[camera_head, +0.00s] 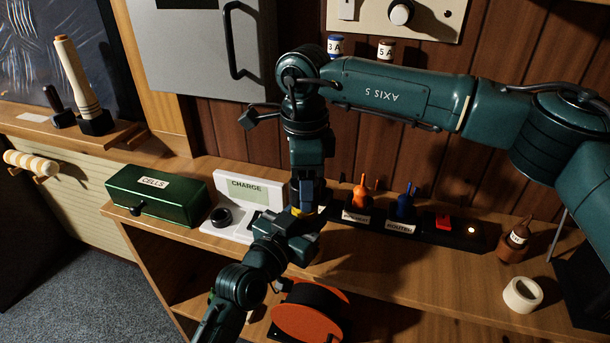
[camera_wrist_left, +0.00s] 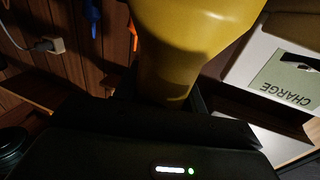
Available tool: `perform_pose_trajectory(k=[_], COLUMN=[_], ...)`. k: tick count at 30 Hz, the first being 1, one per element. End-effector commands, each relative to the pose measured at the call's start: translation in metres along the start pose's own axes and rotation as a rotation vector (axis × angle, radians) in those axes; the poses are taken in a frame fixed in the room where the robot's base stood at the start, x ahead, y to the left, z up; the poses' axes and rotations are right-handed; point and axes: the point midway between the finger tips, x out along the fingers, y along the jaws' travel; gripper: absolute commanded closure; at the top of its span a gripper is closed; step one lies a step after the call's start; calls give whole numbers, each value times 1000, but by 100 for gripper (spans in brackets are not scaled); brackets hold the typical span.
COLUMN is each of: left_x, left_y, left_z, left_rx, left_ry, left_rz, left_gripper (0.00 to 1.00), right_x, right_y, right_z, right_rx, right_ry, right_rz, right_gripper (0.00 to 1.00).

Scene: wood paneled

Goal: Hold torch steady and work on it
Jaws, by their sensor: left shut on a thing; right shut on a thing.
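The yellow torch (camera_wrist_left: 190,40) fills the top middle of the left wrist view, with its narrower end between my left gripper's fingers (camera_wrist_left: 165,108). In the head view only a small yellow part of the torch (camera_head: 295,211) shows between my two grippers. My left gripper (camera_head: 292,222) comes up from below and is shut on the torch. My right gripper (camera_head: 307,192) points down just above it and is shut at the torch's upper end. Its fingertips and the exact part it grips are mostly hidden.
A white CHARGE unit (camera_head: 238,230) and a green CELLS box (camera_head: 155,195) stand left on the bench. A black rack (camera_head: 455,238) with orange and blue tools is to the right. An orange reel (camera_head: 310,315) sits below. A cream ring (camera_head: 522,295) lies far right.

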Motion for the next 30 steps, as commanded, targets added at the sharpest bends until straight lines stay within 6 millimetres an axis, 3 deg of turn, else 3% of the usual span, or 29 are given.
perform_pose_trajectory(k=[30], left_x=[0], left_y=[0], left_z=[1], left_rx=[0], left_ry=[-2], left_rz=[0], left_gripper=[99], right_x=[10], right_y=[0], right_z=[0], right_rx=[0], right_ry=[2], right_rz=[-1], right_gripper=[66])
